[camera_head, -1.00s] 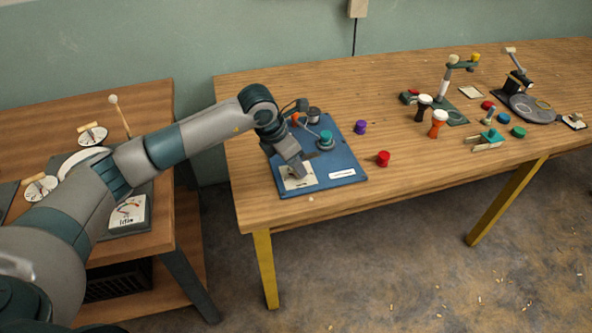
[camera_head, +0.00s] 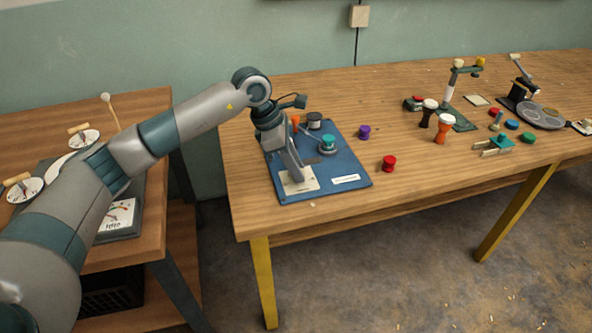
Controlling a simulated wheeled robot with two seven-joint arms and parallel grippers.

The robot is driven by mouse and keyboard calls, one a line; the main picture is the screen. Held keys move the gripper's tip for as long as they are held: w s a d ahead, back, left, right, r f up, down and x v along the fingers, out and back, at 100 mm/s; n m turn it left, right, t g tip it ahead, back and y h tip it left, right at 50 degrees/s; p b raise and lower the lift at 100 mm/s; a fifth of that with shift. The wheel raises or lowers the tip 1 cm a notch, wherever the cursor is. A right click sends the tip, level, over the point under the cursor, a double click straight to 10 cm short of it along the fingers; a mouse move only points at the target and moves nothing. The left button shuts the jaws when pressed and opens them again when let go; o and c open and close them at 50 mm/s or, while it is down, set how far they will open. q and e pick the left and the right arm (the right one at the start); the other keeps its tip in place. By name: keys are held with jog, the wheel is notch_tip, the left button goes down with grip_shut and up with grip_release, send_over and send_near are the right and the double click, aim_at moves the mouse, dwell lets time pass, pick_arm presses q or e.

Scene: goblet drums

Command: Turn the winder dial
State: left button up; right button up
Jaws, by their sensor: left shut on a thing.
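The winder is a blue board (camera_head: 345,165) near the left end of the long table. It bears a white card (camera_head: 299,183) at its front left, a teal-topped spool (camera_head: 327,143) and a dark spool (camera_head: 314,120). My left gripper (camera_head: 294,170) points down over the white card. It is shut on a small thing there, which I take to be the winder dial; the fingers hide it. My right gripper is not in view.
A purple spool (camera_head: 364,132) and a red spool (camera_head: 389,163) stand right of the board. Small drums (camera_head: 441,133), a clamp (camera_head: 495,145) and a turntable (camera_head: 540,117) are farther right. A side table with gauges (camera_head: 82,138) is at left. The table's middle is mostly clear.

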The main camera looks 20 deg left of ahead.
pick_arm(q)
jog(key=shift+r, duration=0.1)
dwell(0.3)
jog(key=o, duration=1)
jog(key=shift+o, duration=0.2)
